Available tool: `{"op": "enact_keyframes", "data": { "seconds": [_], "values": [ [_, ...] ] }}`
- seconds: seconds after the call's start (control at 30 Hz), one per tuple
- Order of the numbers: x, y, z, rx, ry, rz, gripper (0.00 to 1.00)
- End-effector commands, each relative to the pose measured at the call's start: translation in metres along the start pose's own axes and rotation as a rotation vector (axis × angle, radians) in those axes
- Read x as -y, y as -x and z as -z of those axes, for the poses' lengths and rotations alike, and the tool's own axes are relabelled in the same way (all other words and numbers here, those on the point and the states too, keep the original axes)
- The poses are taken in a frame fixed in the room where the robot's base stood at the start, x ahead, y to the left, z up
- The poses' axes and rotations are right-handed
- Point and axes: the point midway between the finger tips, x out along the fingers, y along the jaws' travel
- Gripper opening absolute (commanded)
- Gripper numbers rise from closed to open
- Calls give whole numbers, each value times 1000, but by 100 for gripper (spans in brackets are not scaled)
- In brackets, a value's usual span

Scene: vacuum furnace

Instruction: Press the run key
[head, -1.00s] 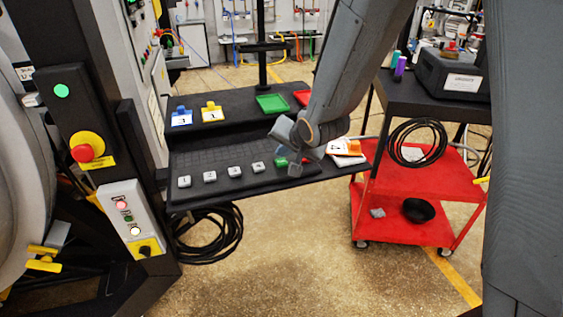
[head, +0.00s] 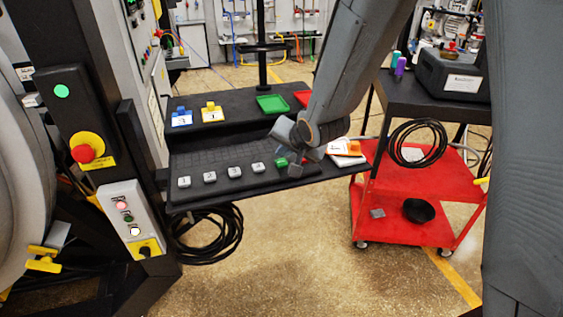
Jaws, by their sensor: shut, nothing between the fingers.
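A small green key (head: 281,162) sits at the right end of a row of white numbered keys (head: 210,177) on the dark console shelf (head: 215,196). No lettering can be read on the green key, so I cannot tell for certain that it is the run key. My gripper (head: 295,171) is shut and empty, pointing down just to the right of the green key. Whether it touches the key or hovers beside it cannot be told. My wrist and arm hide the console behind them.
Blue (head: 181,117) and yellow (head: 212,112) tagged holders and a green tray (head: 271,104) stand on the upper shelf. An orange tag (head: 347,147) lies on white papers at the right. A red cart (head: 395,185) stands beyond. The furnace panel (head: 130,218) is at the left.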

Motion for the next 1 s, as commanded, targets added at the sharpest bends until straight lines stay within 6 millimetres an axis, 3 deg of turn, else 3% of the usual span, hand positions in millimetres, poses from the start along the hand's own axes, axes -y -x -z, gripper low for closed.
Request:
{"op": "enact_keyframes", "data": {
  "seconds": [1.0],
  "values": [
    [-4, -6, -4, 0, 1, 0, 0]
  ]
}}
